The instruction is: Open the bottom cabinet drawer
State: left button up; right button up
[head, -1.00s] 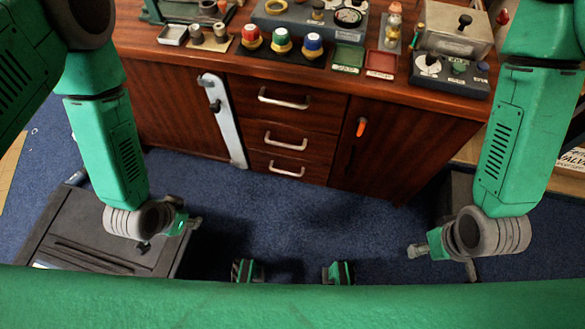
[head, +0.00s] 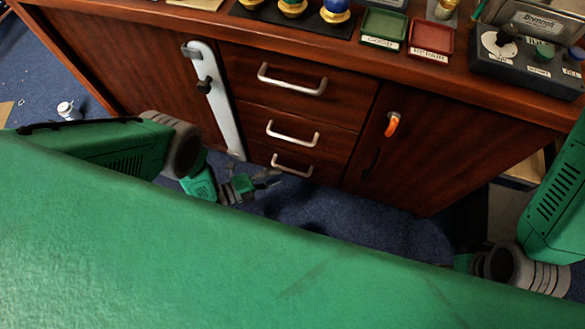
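The wooden cabinet (head: 420,165) has a stack of three drawers in its middle. The bottom drawer (head: 330,172) is shut, and its silver bar handle (head: 291,166) shows just above the floor. My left gripper (head: 270,179) is low in front of the cabinet, just below and left of that handle. Its fingers look apart and empty, and I see no contact with the handle. My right arm is at the lower right; its gripper is hidden behind my green body.
The middle drawer (head: 325,140) and top drawer (head: 335,92) are shut. The right door has an orange handle (head: 392,124). Red tray (head: 431,37), green tray (head: 384,27) and instruments crowd the countertop. Blue carpet (head: 350,213) lies clear in front.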

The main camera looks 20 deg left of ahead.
aim_at(290, 170)
pick_arm(q)
jog(key=b+x, duration=0.1)
jog(key=x, duration=0.4)
jog(key=shift+w+d+b, duration=0.1)
jog(key=shift+w+b, duration=0.05)
jog(key=shift+b, duration=0.15)
grip_shut()
